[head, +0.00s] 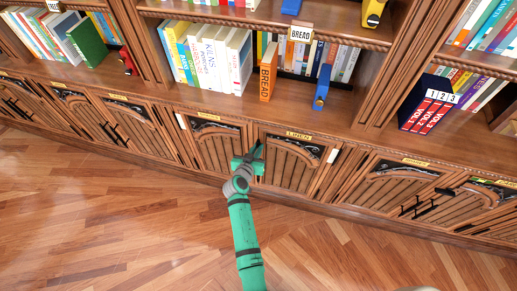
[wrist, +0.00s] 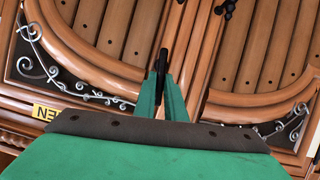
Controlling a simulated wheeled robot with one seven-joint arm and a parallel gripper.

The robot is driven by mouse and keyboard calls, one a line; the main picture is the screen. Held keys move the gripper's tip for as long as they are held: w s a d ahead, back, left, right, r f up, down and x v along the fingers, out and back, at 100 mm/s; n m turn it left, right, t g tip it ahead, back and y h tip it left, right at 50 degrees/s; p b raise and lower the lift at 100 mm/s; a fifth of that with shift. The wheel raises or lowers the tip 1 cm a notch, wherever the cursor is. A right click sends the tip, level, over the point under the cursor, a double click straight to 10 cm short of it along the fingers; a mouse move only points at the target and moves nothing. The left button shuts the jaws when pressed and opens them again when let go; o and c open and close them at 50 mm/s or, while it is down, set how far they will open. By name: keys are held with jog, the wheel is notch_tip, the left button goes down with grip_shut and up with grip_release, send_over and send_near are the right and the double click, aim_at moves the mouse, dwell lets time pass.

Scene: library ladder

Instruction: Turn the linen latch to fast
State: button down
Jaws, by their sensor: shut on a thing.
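The bar stands roughly in line with the door seam there. The fingers hide its lower part. In the head view I cannot make out the latch behind the gripper.
Neighbouring cupboards have their own labels and black handles (head: 418,207). The wooden floor (head: 130,220) in front is clear.

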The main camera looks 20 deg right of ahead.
jog(key=shift+w+a+f+n+g+h, duration=0.15)
jog(key=shift+w+a+f+n+h, duration=0.3)
jog(key=shift+n+h, duration=1.15)
jog(key=shift+w+a+f+n+g+h, duration=0.2)
jog(key=shift+f+n+h, duration=0.45)
jog(key=shift+n, duration=1.9)
jog(key=shift+w+a+f+n+g+h, duration=0.2)
jog(key=shift+a+f+n+h, duration=0.35)
jog(key=shift+n+h, duration=1.05)
jog(key=shift+n+y, duration=0.45)
jog(key=shift+n, duration=0.1)
jog(key=c, duration=1.8)
grip_release()
jog(key=shift+f, duration=0.1)
jog(key=v, duration=1)
jog(key=shift+s+a, duration=0.3)
